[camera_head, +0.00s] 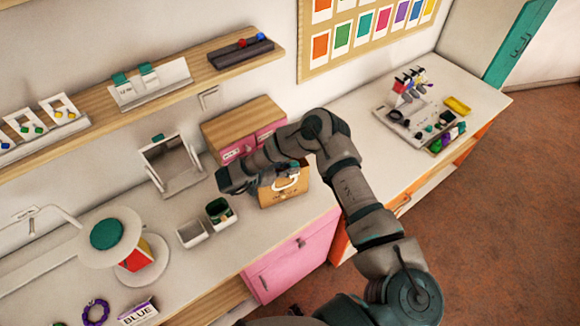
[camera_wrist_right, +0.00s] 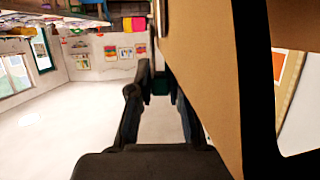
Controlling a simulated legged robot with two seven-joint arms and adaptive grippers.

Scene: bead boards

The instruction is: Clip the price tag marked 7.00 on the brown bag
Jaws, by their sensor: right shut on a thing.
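The brown bag (camera_head: 284,192) stands upright on the counter, its light handle facing out. It fills much of the right side of the right wrist view as a large tan surface (camera_wrist_right: 222,75). My right gripper (camera_head: 288,169) is at the bag's top edge. In the right wrist view its two fingers (camera_wrist_right: 160,85) are shut on a small dark teal piece, which looks like the price tag's clip (camera_wrist_right: 160,86). The tag's face and number cannot be read. The bag's edge lies close beside the fingertips; I cannot tell whether they touch. My left gripper is not in view.
A wooden shelf above holds a rack (camera_head: 150,92) with teal-clipped tags. A wooden box with pink drawers (camera_head: 240,125) stands behind the bag. Left of it are a dark green cup (camera_head: 220,212), a white container (camera_head: 192,233) and a stand (camera_head: 172,165). Counter right of my arm holds a device (camera_head: 405,115).

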